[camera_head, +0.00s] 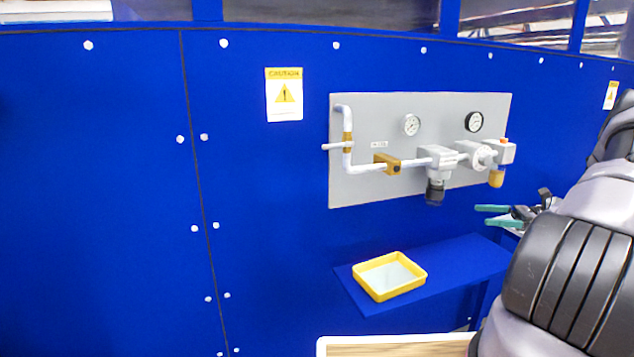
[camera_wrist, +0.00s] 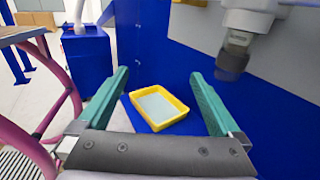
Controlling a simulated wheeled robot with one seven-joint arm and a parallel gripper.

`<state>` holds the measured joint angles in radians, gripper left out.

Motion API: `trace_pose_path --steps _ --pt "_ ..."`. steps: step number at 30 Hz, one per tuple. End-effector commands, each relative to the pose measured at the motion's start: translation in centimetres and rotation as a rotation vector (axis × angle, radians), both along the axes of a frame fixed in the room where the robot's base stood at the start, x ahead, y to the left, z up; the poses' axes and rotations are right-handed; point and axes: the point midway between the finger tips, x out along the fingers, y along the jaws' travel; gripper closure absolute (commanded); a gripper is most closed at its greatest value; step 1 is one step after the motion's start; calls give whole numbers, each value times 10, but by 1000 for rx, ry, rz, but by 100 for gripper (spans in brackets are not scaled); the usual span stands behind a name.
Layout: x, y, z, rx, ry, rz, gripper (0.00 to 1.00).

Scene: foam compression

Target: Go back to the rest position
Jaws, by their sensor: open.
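My gripper (camera_head: 492,215) has two green fingers and is at the right in the head view, in front of the blue wall and below the gauge panel. In the wrist view my gripper (camera_wrist: 160,92) is open, with its fingers wide apart and nothing between them. A yellow tray (camera_head: 358,278) with a pale inside sits on the blue shelf (camera_head: 455,262). In the wrist view the tray (camera_wrist: 149,125) shows beyond the gap between the fingers, apart from them. My arm covers the right side of the head view.
A grey panel (camera_head: 360,110) with pipes, valves and two gauges is mounted on the blue wall (camera_head: 100,180). A wooden surface with a white rim (camera_head: 322,345) is at the bottom. In the wrist view a pink tubular frame (camera_wrist: 60,65) stands at the left.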

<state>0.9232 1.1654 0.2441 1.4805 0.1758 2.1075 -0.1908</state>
Motion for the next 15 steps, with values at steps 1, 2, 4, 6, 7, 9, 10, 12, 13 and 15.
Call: trace_pose_path --steps 1,2,4,6,7,9,10,12,13,15 --pt "2 4 6 -17 -7 12 0" --pt "2 5 8 -24 -10 17 0" --pt "2 10 13 -42 -13 30 0" --pt "2 13 18 -64 -19 44 0" --pt "2 15 20 -74 -21 50 0" --pt "2 20 27 -99 -28 66 0" --pt "2 23 29 -109 -30 74 0" --pt "2 29 38 -144 -41 95 0" --pt "2 33 42 -159 -45 106 0" --pt "1 41 52 -201 -60 133 0"
